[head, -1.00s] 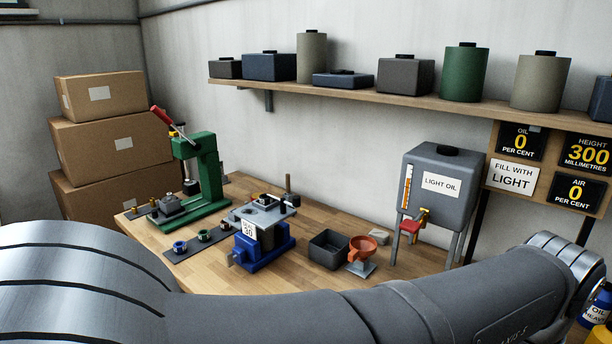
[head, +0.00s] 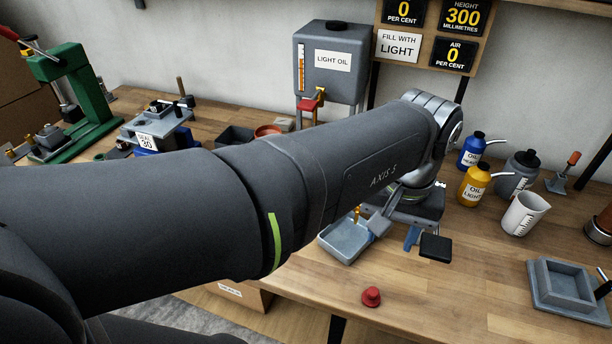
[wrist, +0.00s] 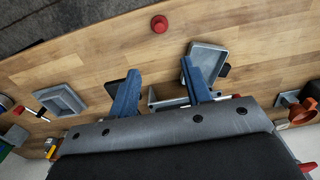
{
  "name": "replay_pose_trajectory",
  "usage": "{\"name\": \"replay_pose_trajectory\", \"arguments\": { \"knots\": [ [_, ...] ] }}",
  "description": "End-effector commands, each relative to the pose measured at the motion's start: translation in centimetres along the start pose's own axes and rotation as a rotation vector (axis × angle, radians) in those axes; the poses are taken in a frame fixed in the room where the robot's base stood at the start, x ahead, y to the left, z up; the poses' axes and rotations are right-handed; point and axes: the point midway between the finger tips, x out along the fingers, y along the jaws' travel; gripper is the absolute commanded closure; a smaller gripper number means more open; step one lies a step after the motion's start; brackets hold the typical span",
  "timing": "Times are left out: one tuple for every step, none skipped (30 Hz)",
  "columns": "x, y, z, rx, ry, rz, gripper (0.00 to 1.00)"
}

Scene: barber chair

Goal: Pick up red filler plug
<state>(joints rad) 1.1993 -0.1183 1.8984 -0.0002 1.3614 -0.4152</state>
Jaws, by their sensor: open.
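The red filler plug (head: 371,297) stands alone on the bare wooden bench near its front edge in the head view. It also shows in the wrist view (wrist: 159,24), near the top edge, beyond the fingertips. My gripper (wrist: 155,75) is open in the wrist view, with its two blue fingers apart and nothing between them. In the head view my gripper (head: 422,243) hangs above the bench, behind and to the right of the plug; my arm partly hides it.
A grey tray (head: 343,255) lies behind and left of the plug. A blue bottle (head: 472,150), a yellow bottle (head: 475,185) and a white jug (head: 524,215) stand at the right. A square grey tray (head: 545,304) sits at the front right. Bench around the plug is clear.

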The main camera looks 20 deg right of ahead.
Motion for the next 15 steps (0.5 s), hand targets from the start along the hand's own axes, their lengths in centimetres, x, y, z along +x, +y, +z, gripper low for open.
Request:
{"name": "replay_pose_trajectory", "arguments": {
  "knots": [
    [0.0, -0.1, 0.0, -0.010, 0.000, 0.002, 0.55],
    [0.0, -0.1, 0.1, -0.023, 0.001, 0.004, 0.55],
    [0.1, -0.2, 0.1, -0.054, 0.002, 0.010, 0.55],
    [0.2, -0.4, 0.2, -0.087, 0.003, 0.016, 0.55],
    [0.2, -0.5, 0.3, -0.130, 0.005, 0.024, 0.55],
    [0.3, -0.7, 0.5, -0.200, 0.007, 0.038, 0.55],
    [0.4, -0.9, 0.6, -0.262, 0.006, 0.050, 0.55],
    [0.6, -1.2, 0.8, -0.333, 0.006, 0.062, 0.55],
    [0.7, -1.4, 1.0, -0.433, 0.007, 0.083, 0.55],
    [0.8, -1.7, 1.2, -0.512, 0.005, 0.097, 0.55],
    [1.0, -1.9, 1.3, -0.592, 0.002, 0.113, 0.55],
    [1.1, -2.1, 1.5, -0.699, -0.001, 0.134, 0.55],
    [1.2, -2.3, 1.7, -0.778, -0.006, 0.149, 0.55],
    [1.4, -2.5, 1.9, -0.859, -0.011, 0.166, 0.55],
    [1.5, -2.8, 2.1, -0.965, -0.017, 0.187, 0.55]
  ]
}}
